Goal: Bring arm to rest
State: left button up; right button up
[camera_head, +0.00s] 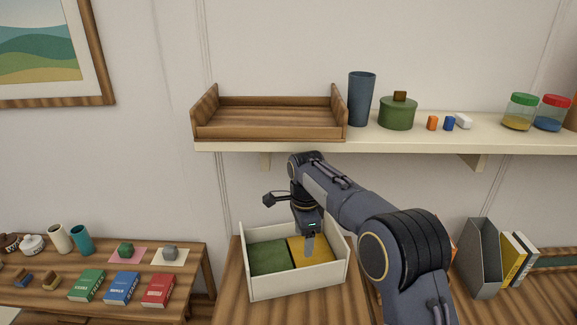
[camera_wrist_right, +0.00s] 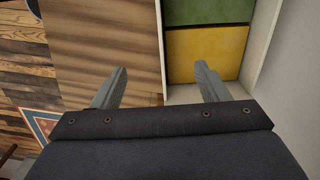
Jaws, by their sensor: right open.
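My right arm reaches in from the lower right in the head view. Its gripper (camera_head: 309,245) points down over the white box (camera_head: 297,283) on the wooden table. In the right wrist view the two fingers of the gripper (camera_wrist_right: 160,85) are spread apart with nothing between them. The box has a green compartment floor (camera_head: 268,258) on the left and a yellow one (camera_head: 322,250) on the right. The wrist view also shows the green (camera_wrist_right: 208,10) and yellow (camera_wrist_right: 205,52) areas beside the right finger. My left gripper is not in view.
A wall shelf (camera_head: 230,146) above my arm carries a wooden tray (camera_head: 270,128), a blue cup (camera_head: 361,99), a green pot (camera_head: 397,114), small blocks and jars. A left table (camera_head: 60,270) holds books and cups. A grey file holder (camera_head: 480,262) stands right of my arm.

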jog(key=s+d+r+n+t+y+b, duration=0.1)
jog(key=s+d+r+n+y, duration=0.15)
jog(key=s+d+r, duration=0.4)
jog(key=s+d+r+n+t+y+b, duration=0.1)
jog(key=s+d+r+n, duration=0.25)
jog(key=s+d, duration=0.6)
jog(key=s+f+n+t, duration=0.2)
jog(key=s+f+n, duration=0.1)
jog(key=s, duration=0.7)
jog(key=s+d+f+n+t, duration=0.1)
jog(key=s+f+n, duration=0.3)
jog(key=s, duration=0.6)
jog(key=shift+s+d+f+t+b, duration=0.15)
jog(key=shift+d+f+t+b, duration=0.1)
jog(key=shift+f+t+b, duration=0.15)
